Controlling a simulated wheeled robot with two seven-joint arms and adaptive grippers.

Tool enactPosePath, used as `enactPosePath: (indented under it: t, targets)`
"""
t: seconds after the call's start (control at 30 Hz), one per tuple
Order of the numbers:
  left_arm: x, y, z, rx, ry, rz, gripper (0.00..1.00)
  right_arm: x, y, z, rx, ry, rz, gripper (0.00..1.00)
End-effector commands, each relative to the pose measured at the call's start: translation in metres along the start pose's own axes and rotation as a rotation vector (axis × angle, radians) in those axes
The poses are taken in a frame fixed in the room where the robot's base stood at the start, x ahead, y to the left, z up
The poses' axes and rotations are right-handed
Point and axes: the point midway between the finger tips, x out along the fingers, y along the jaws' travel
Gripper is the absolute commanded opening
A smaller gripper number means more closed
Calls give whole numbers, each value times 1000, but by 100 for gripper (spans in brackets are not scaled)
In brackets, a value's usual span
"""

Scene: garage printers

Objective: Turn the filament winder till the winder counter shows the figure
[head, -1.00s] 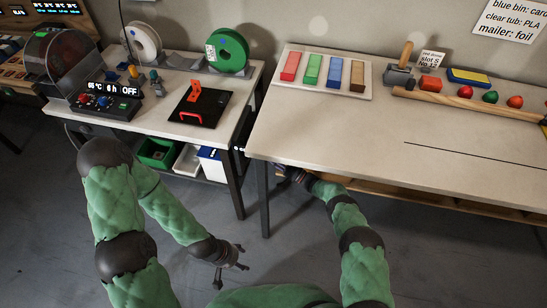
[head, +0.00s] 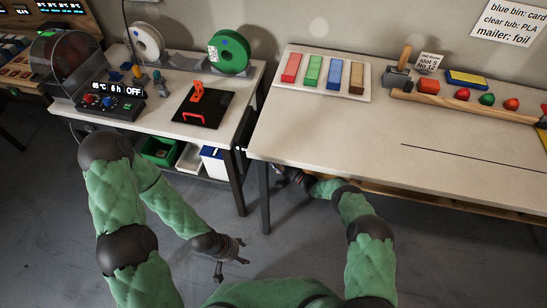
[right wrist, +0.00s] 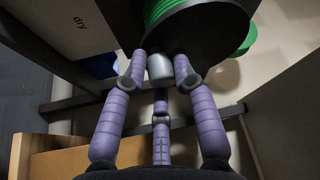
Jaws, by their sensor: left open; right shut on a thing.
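The filament winder shows in the right wrist view as a dark disc (right wrist: 205,35) with green filament (right wrist: 165,9) wound behind its rim. A short grey crank knob (right wrist: 160,67) stands out from it. My right gripper (right wrist: 160,78) has its purple fingers closed around this knob. In the head view my right gripper (head: 284,177) is mostly hidden below the right table's front edge. My left gripper (head: 236,259) is open and empty, low over the floor. I cannot make out the winder counter or its figure in either view.
The right table (head: 330,130) carries coloured blocks on a tray (head: 369,93) and a wooden rail (head: 440,101). The left table (head: 165,120) holds a dryer (head: 105,101), spools and a black plate (head: 203,109). Table legs (head: 264,200) stand near my right arm.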

Motion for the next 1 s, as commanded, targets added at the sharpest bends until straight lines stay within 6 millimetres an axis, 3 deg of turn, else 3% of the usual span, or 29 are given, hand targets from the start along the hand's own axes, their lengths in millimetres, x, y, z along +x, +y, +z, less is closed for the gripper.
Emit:
enactPosePath:
  t: [0.13, 0.17, 0.2, 0.23, 0.67, 1.0]
  targets:
    - [0, 0, 0, 0, 0, 0, 59, 1, -2, -6, -8, 6, -6, 0]
    - [0, 0, 0, 0, 0, 0, 59, 1, -2, -6, -9, 6, -6, 34]
    - [0, 0, 0, 0, -1, 0, 59, 1, -2, -6, -9, 6, -6, 45]
    - [0, 0, 0, 0, 0, 0, 59, 1, -2, -6, -9, 6, -6, 49]
    - [0, 0, 0, 0, 0, 0, 59, -7, 0, -3, -3, 4, -2, 49]
    - [0, 0, 0, 0, 0, 0, 59, -68, 0, -4, -3, 7, -1, 49]
